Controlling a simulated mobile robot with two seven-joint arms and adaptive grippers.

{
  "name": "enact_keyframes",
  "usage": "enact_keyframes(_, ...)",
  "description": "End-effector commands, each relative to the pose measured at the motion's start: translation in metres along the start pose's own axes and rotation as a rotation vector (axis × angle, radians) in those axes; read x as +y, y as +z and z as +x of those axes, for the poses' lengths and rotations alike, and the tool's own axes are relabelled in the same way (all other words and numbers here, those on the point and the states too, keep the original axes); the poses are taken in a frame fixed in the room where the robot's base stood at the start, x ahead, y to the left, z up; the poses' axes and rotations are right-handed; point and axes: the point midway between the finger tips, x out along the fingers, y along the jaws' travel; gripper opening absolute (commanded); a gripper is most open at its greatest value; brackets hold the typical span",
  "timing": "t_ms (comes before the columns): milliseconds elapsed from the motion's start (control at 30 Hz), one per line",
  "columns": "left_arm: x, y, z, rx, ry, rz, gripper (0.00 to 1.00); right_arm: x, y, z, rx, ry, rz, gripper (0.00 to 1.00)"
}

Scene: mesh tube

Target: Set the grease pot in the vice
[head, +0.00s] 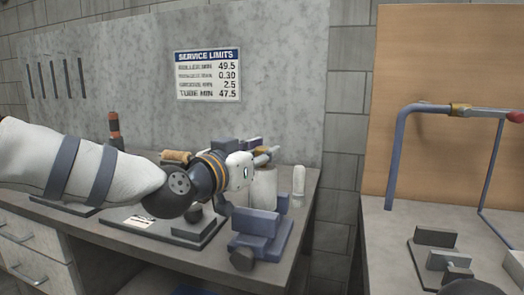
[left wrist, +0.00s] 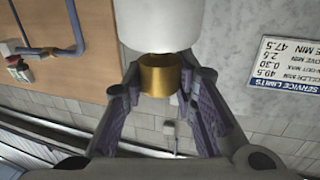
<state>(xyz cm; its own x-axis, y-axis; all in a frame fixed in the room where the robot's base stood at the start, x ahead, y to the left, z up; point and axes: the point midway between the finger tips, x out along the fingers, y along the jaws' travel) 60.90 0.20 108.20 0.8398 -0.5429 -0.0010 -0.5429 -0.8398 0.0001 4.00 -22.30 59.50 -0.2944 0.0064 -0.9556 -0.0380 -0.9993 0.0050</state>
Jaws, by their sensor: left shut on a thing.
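The grease pot is a white cylinder (head: 264,186) with a brass cap (left wrist: 160,75). My left gripper (head: 268,156) is shut on the brass cap, and the white body hangs below the fingers, about upright. In the left wrist view the fingers (left wrist: 161,90) stand on both sides of the cap. The blue vice (head: 262,228) stands near the front right corner of the left bench. The pot's lower end is at the vice in the head view, partly hidden by its front jaw. I cannot tell whether it rests between the jaws.
A small white bottle (head: 298,180) stands right of the pot. A dark plate (head: 185,236) and a wooden roller (head: 176,156) are on the left bench (head: 300,225). A gap separates it from the right bench, which carries a blue pipe frame (head: 397,150) and grey blocks (head: 436,237).

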Motion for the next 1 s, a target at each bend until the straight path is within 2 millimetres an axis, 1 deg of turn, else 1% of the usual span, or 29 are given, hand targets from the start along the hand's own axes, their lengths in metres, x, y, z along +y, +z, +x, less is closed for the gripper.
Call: enact_keyframes(1000,0.0,0.011,0.0,0.002,0.0,0.001,0.0,0.0,0.002,0.003,-0.009,0.0,0.0,0.4)
